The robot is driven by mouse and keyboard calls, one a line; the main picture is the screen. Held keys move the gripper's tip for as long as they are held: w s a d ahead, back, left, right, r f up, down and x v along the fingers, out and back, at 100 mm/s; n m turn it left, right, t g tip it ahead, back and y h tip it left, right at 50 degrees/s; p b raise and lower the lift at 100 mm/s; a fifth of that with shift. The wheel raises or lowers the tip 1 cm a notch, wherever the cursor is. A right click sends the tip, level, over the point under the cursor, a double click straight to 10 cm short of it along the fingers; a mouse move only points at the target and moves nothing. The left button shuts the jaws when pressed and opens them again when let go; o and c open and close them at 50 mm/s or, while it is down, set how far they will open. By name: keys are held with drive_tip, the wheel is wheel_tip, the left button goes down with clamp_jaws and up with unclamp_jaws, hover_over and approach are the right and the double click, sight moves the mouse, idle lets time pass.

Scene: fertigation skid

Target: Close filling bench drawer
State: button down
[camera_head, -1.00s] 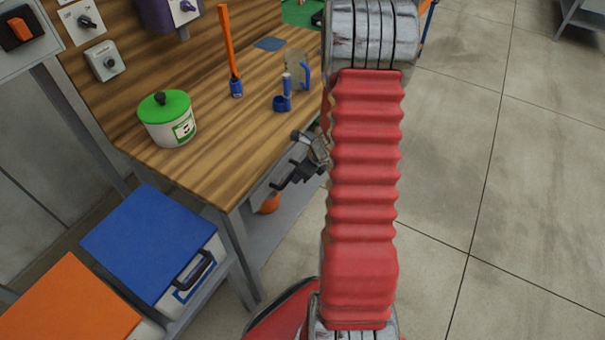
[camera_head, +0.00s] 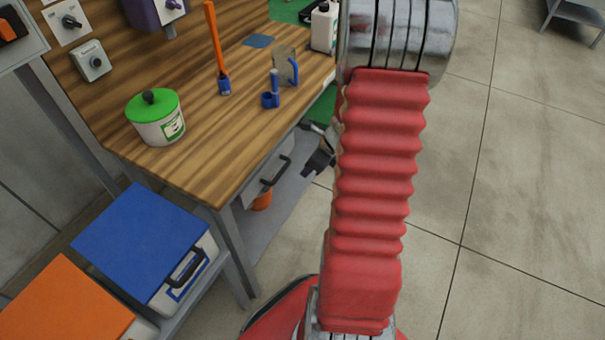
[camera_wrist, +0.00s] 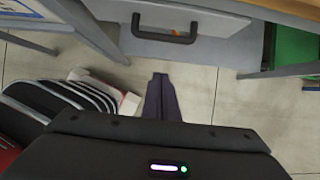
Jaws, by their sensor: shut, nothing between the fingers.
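The filling bench drawer shows in the head view as a pale grey front (camera_head: 256,188) with a dark bar handle (camera_head: 277,174), under the front edge of the wooden bench top (camera_head: 190,170). The front looks close to that edge; I cannot tell whether a small gap is left. In the wrist view the drawer front (camera_wrist: 215,22) and handle (camera_wrist: 165,29) are at the top. My gripper (camera_head: 322,160) is to the right of the handle in the head view, apart from it. Its dark fingers (camera_wrist: 161,82) are shut and empty over the floor, short of the handle.
A blue-lidded box (camera_head: 140,240) and an orange-lidded box (camera_head: 62,305) stand left of the bench.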

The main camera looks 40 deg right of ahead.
drive_tip(key=v, duration=0.3)
idle(0.8)
drive_tip(key=s+a+r+n, duration=0.3)
drive_tip(key=a+r+n, duration=0.5)
drive_tip(key=a+n, duration=0.1)
drive_tip(key=s+a+r+n+h, duration=0.1)
drive_tip(key=s+a+r+n, duration=0.2)
drive_tip(key=a+r+n, duration=0.5)
drive_tip(key=s+a+r+n, duration=0.4)
drive_tip(key=a+r+n, duration=0.4)
drive_tip(key=a+n, duration=0.4)
drive_tip(key=n, duration=0.3)
drive_tip(key=shift+r+t+h, duration=0.3)
drive_tip(key=shift+r, duration=0.1)
